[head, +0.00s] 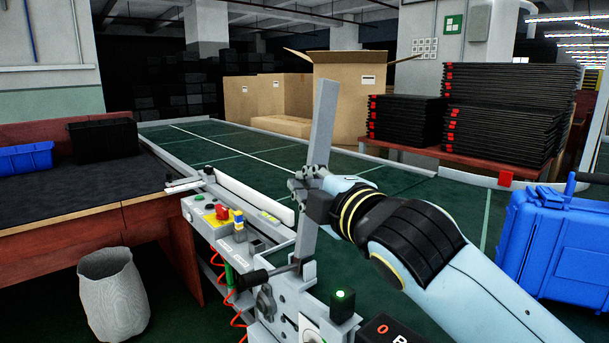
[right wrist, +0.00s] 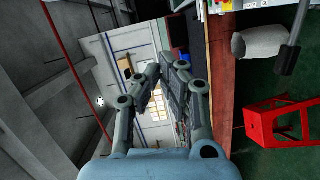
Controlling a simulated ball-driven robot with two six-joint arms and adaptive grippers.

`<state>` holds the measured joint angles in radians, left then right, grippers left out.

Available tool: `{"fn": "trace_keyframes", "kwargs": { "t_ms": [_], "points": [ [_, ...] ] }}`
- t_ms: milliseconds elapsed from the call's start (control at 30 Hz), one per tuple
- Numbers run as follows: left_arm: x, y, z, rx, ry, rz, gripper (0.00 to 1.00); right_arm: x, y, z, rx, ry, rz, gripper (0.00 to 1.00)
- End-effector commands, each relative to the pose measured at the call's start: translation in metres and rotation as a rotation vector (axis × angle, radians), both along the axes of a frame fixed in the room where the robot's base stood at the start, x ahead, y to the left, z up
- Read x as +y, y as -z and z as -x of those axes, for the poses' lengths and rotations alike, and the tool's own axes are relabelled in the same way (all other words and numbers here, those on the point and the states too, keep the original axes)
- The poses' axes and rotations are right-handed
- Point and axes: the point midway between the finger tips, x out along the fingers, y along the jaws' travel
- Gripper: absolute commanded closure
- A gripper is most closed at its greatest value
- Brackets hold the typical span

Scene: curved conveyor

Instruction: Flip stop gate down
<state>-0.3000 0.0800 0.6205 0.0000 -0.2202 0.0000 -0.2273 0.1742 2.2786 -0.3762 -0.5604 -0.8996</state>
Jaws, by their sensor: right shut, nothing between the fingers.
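The stop gate (head: 322,125) is a flat grey bar. In the head view it stands nearly upright, its top leaning slightly right, above the grey machine frame at the conveyor's near end. My right gripper (head: 300,188) is at the bar's middle and hides part of it. Whether they touch cannot be told. The gripper is shut with nothing held; its fingers also show in the right wrist view (right wrist: 164,72), where the bar is not visible. My left gripper is not in view.
A control box (head: 222,215) with a red button sits left of the gate. The green conveyor (head: 250,150) runs behind. A dark-topped table (head: 90,190) and a waste bin (head: 112,295) stand left, a blue case (head: 555,240) right. Cardboard boxes (head: 350,100) stand behind.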

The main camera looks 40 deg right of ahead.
Motion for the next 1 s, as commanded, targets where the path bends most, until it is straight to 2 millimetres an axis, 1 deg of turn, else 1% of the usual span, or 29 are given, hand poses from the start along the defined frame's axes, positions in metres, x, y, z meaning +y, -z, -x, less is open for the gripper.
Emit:
{"fn": "trace_keyframes", "kwargs": {
  "t_ms": [167,400,467,500,533,700,833,1000],
  "points": [
    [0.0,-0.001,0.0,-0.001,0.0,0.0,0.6,-0.005,0.0,-0.032,-0.002,0.001,0.0,1.0],
    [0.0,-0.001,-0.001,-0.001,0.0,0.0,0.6,-0.014,0.003,-0.083,0.0,0.001,-0.001,1.0],
    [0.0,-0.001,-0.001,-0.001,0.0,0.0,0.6,-0.016,0.003,-0.094,0.0,0.001,-0.002,1.0],
    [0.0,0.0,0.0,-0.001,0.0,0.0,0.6,-0.025,0.006,-0.092,0.003,0.0,0.006,1.0],
    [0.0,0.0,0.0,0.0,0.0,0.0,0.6,-0.03,0.007,-0.092,0.002,0.0,0.008,1.0],
    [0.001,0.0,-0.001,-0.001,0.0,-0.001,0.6,-0.048,0.01,-0.093,0.002,0.0,0.003,1.0],
    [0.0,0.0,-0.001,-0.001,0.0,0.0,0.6,-0.053,0.011,-0.093,0.002,0.0,-0.001,1.0],
    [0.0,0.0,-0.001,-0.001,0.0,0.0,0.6,-0.054,0.011,-0.093,0.002,0.0,-0.001,1.0]
  ]
}}
